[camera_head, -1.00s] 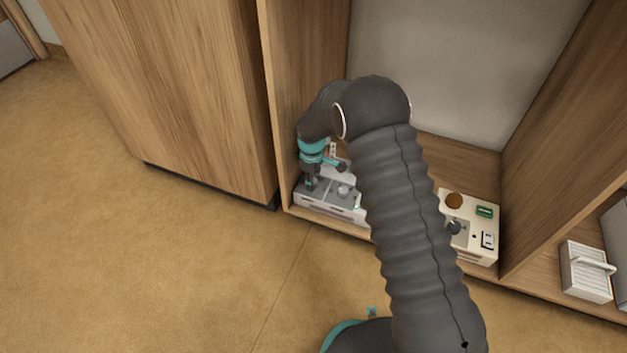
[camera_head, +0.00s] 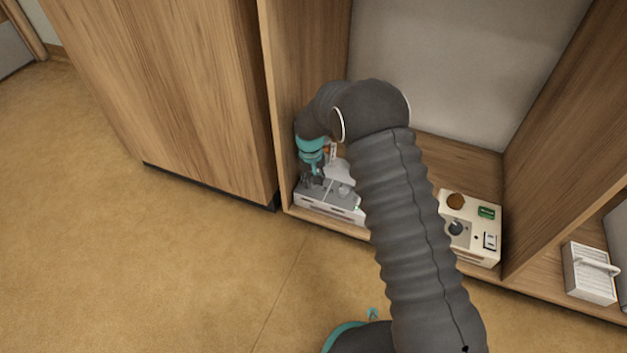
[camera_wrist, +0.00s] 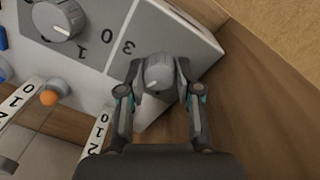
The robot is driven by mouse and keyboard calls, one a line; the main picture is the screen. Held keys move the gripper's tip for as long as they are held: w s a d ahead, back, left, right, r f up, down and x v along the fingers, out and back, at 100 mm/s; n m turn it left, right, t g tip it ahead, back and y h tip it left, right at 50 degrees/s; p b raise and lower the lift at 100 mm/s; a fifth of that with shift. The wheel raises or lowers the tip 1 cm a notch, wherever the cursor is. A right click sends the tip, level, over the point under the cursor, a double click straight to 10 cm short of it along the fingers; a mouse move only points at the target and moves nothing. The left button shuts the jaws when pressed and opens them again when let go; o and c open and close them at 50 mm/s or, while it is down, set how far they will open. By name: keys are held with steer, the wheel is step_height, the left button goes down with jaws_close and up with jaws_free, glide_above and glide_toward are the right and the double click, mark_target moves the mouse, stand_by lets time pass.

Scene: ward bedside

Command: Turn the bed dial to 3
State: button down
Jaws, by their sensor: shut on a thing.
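The bed control box is a pale panel low in the left of the cubby in the head view (camera_head: 320,203). In the wrist view, my gripper (camera_wrist: 158,76) is shut on a small grey dial (camera_wrist: 158,70) with a pale pointer line, its two fingers on either side. A second, larger grey dial (camera_wrist: 60,18) stands at the upper left, clear of the fingers. In the head view my gripper (camera_head: 313,182) is over the box's left part, small and partly hidden.
A white ribbed box with a handle (camera_head: 590,272) is further right. A wooden side wall (camera_wrist: 250,95) is close to my gripper. Open floor lies in front.

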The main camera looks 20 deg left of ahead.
steer(key=m, duration=0.5)
steer(key=shift+m, duration=0.3)
steer(key=m, duration=0.4)
steer(key=shift+m+g, duration=0.3)
steer(key=shift+m, duration=0.1)
steer(key=c, duration=0.8)
jaws_free()
steer(key=shift+w+a+r, duration=0.1)
steer(key=shift+r, duration=1.75)
steer(key=shift+a+r, duration=0.1)
steer(key=shift+r, duration=1.75)
